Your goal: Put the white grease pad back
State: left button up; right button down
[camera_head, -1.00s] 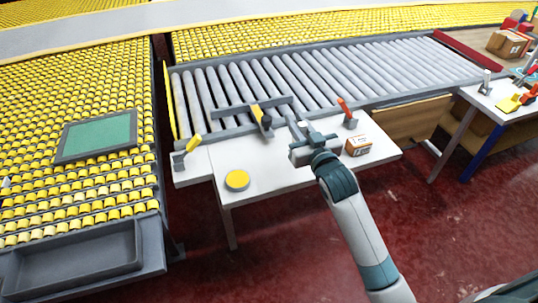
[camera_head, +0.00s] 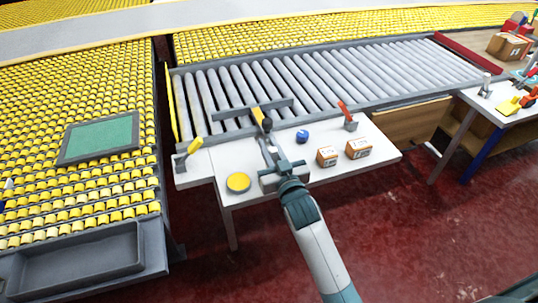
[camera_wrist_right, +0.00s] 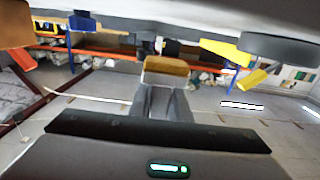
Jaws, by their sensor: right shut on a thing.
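My right gripper (camera_head: 267,148) is over the white table, just in front of the black-and-yellow handle (camera_head: 262,117) on the bar. In the right wrist view its fingers (camera_wrist_right: 163,104) are closed on a small tan-topped piece (camera_wrist_right: 167,66). The fingers and viewing angle hide most of this piece, so I cannot tell whether it is the white grease pad. No white pad can be made out elsewhere. A round yellow tin (camera_head: 238,182) stands on the table left of the gripper. My left gripper is not in view.
A red-handled clamp (camera_head: 347,115) and a yellow-handled clamp (camera_head: 188,152) flank the roller conveyor (camera_head: 330,80) behind.

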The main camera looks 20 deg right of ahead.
notch_tip(320, 180, down, 3)
jog(key=shift+f, duration=0.3)
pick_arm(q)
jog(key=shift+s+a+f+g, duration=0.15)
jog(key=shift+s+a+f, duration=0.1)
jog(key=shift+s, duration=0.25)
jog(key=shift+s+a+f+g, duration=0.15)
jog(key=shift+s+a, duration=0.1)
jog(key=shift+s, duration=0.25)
